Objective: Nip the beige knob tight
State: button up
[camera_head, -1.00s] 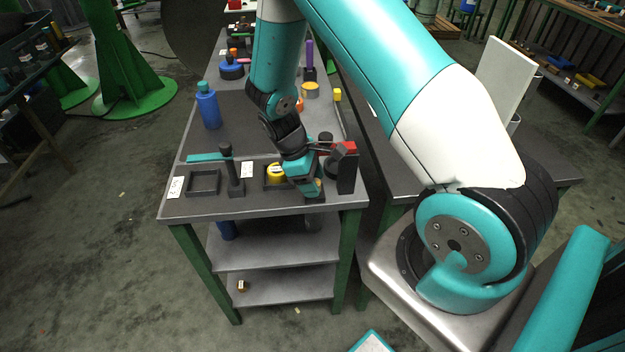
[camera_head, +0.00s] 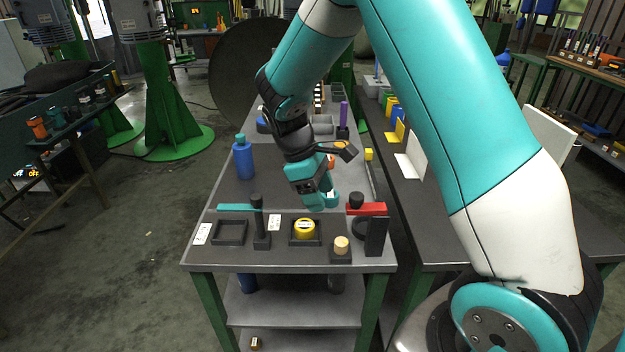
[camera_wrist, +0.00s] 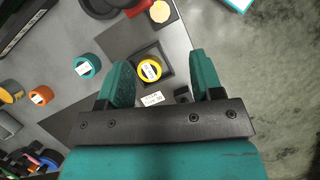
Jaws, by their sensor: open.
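The beige knob (camera_head: 341,244) sits on top of a small dark block at the front right of the grey table. It also shows as a pale disc in the wrist view (camera_wrist: 160,11), at the top edge. My gripper (camera_head: 314,203) hangs over the table, behind and to the left of the knob, apart from it. In the wrist view my two teal fingers (camera_wrist: 160,68) are spread with nothing held between them. A yellow roll (camera_wrist: 149,70) in a square tray shows below, between the fingers.
A dark upright post (camera_head: 259,222) and an empty square tray (camera_head: 230,232) stand to the left. A blue bottle (camera_head: 243,160) stands farther back. The table's front edge is close to the knob.

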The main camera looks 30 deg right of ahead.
jog(key=shift+v, duration=2)
